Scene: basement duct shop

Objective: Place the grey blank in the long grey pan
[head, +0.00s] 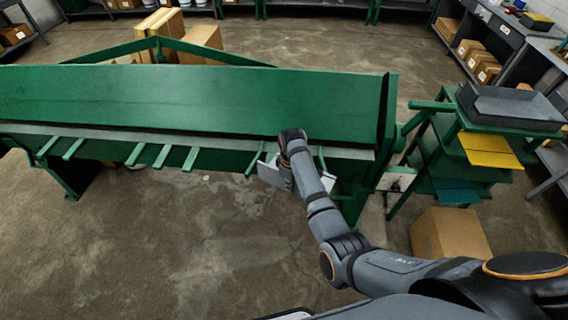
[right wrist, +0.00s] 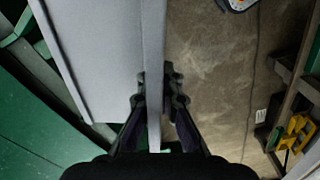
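The grey blank (head: 269,172) is a light grey metal piece at the front edge of the green bending machine, toward its right end. It is partly hidden behind my right wrist. My right gripper (head: 284,180) is at the blank. In the right wrist view the blank's broad face (right wrist: 95,60) lies to the left, and a narrow upright strip of it runs between the fingers (right wrist: 158,100), which close on it from both sides. My left gripper is out of view.
The green bending machine (head: 180,100) spans the left and middle, with several green bars sticking out in front. The green stand (head: 440,150) has a yellow shelf (head: 488,150) below the pan. A cardboard box (head: 450,235) sits on the floor beside it. The front left floor is clear.

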